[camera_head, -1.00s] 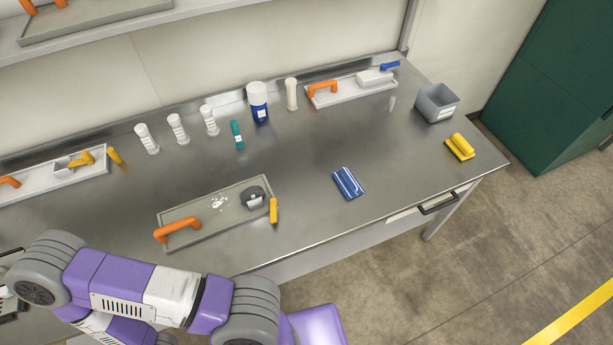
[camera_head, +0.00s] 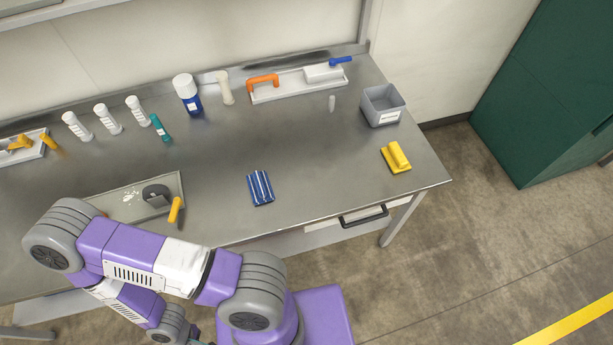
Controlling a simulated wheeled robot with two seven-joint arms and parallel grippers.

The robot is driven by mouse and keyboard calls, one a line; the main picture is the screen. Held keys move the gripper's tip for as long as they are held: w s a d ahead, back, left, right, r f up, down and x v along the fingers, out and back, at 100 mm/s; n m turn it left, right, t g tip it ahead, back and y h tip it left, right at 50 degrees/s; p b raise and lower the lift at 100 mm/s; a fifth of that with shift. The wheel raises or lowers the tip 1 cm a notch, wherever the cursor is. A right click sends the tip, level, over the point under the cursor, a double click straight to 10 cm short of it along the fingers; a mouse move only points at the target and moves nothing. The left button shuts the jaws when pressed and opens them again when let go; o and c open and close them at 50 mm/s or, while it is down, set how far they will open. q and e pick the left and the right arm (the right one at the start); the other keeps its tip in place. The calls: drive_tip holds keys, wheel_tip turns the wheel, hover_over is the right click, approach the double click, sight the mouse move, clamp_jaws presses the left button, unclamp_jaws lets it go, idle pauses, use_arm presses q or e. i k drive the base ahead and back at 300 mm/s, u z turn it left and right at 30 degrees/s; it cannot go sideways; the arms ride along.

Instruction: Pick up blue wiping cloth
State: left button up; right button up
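The blue wiping cloth (camera_head: 260,188) has white stripes and lies folded and flat on the steel table (camera_head: 310,150), near the front edge. Nothing touches it. One of my purple and grey arms is folded at the lower left, in front of the table, to the left of and nearer than the cloth. Neither of my grippers shows clearly enough to find its fingertips.
A grey tray (camera_head: 112,203) with a dark-and-yellow tool lies left of the cloth, partly behind my arm. A yellow sponge-like block (camera_head: 396,157) and a grey bin (camera_head: 382,106) stand to the right. White bottles (camera_head: 108,119) line the back. The table around the cloth is clear.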

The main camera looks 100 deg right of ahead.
sight(262, 190)
drive_tip(key=k, duration=0.4)
drive_tip(key=z, duration=0.75)
